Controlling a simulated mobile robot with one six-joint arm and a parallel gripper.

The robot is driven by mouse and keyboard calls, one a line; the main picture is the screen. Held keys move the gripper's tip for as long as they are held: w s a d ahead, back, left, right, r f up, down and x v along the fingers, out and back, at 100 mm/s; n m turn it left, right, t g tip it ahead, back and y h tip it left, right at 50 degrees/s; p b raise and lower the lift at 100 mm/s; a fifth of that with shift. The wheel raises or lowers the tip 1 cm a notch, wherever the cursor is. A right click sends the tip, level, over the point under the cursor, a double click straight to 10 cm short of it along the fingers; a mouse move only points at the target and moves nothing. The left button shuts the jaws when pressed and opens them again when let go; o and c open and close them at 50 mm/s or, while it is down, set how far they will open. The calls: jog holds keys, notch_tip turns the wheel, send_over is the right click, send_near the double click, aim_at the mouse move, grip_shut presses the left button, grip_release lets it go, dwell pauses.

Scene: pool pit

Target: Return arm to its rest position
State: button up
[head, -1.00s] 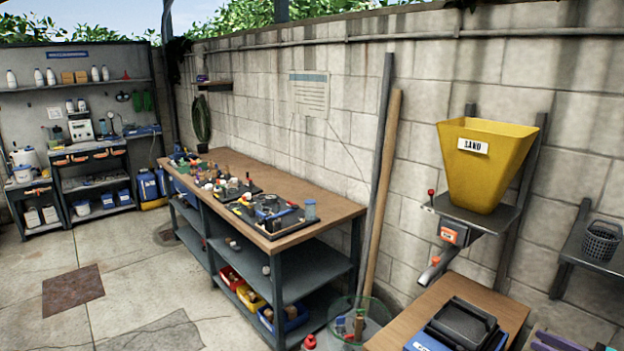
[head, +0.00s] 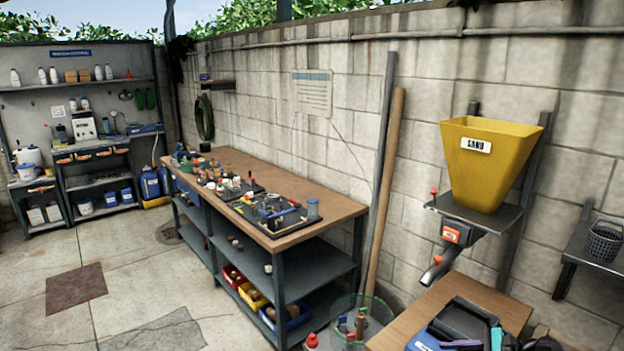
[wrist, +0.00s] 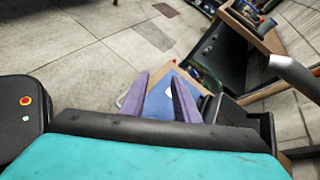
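My gripper (wrist: 160,76) shows in the wrist view with its two purple fingers apart and a clear gap between them. No held thing shows in the gap; a blue surface lies beyond the fingers. In the head view a small part of my gripper (head: 482,340) shows at the bottom right edge, in front of the black and blue case (head: 462,318). Most of my arm is outside the head view.
The case sits on a small wooden-topped table (head: 410,322) below the yellow sand hopper (head: 487,165) and its spout. A long workbench (head: 325,215) with tools stands along the block wall. A wire basket (head: 604,240) is on a shelf at right. Floor at left is open.

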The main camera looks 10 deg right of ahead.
jog(key=s+a+f+n+g+h, duration=0.1)
jog(key=a+f+n+g+h, duration=0.2)
jog(key=a+f+n, duration=0.55)
jog(key=s+a+f+n+g+h, duration=0.15)
jog(key=a+n+h, duration=0.35)
jog(key=a, duration=0.8)
jog(key=a+f+n+g+h, duration=0.25)
jog(key=a+f+n, duration=0.25)
jog(key=a+n, duration=0.5)
jog(key=s+f+m+g+b, duration=0.1)
jog(key=s+f+g+b, duration=0.5)
jog(key=s+f, duration=1.9)
notch_tip(320, 180, down, 3)
jog(key=b, duration=0.4)
jog(key=shift+s+a+r+g, duration=0.2)
jog(key=shift+s+a+g, duration=0.1)
jog(key=shift+d+m+y, duration=0.1)
jog(key=shift+m+y, duration=0.15)
